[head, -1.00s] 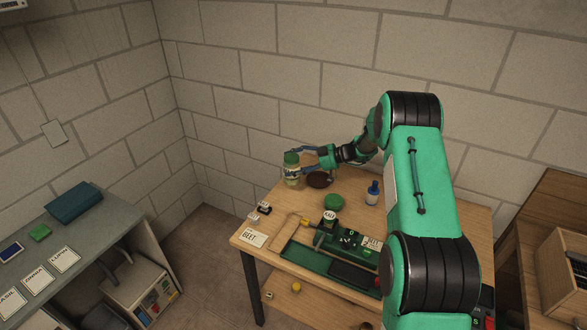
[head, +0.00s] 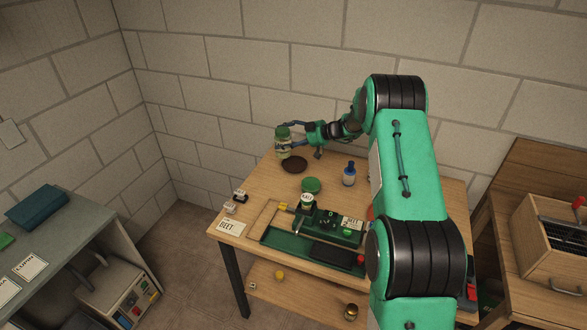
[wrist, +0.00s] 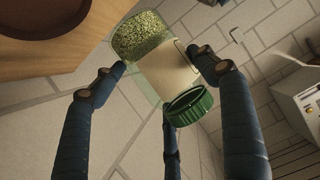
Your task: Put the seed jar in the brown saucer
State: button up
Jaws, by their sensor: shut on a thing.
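The seed jar (head: 283,147), clear with green seeds, a pale label and a green lid, is in my gripper (head: 288,142) near the table's back left edge. In the wrist view the blue fingers of my gripper (wrist: 168,80) are shut around the jar (wrist: 160,62), with its green lid toward the camera. The brown saucer (head: 294,165) lies on the table just below and right of the jar in the head view, and looks empty. It also shows, cut off, at the wrist view's upper left (wrist: 40,12). The jar appears held above table height.
A green machine (head: 330,226), a BEET card (head: 230,228) and small blocks (head: 240,197) lie toward the front. A block wall rises behind.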

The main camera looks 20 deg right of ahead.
jog(key=m+t+h+b, duration=0.2)
send_over(297, 165)
jog(key=shift+w+r, duration=0.15)
jog(key=shift+r, duration=0.2)
jog(key=shift+f, duration=0.1)
notch_tip(297, 165, down, 6)
jog(key=shift+b, duration=0.4)
jog(key=shift+f, duration=0.1)
jog(key=shift+f+b, duration=0.35)
jog(key=shift+f, duration=1.45)
jog(key=shift+f, duration=0.2)
jog(key=o, duration=1.1)
jog(key=shift+o, duration=0.2)
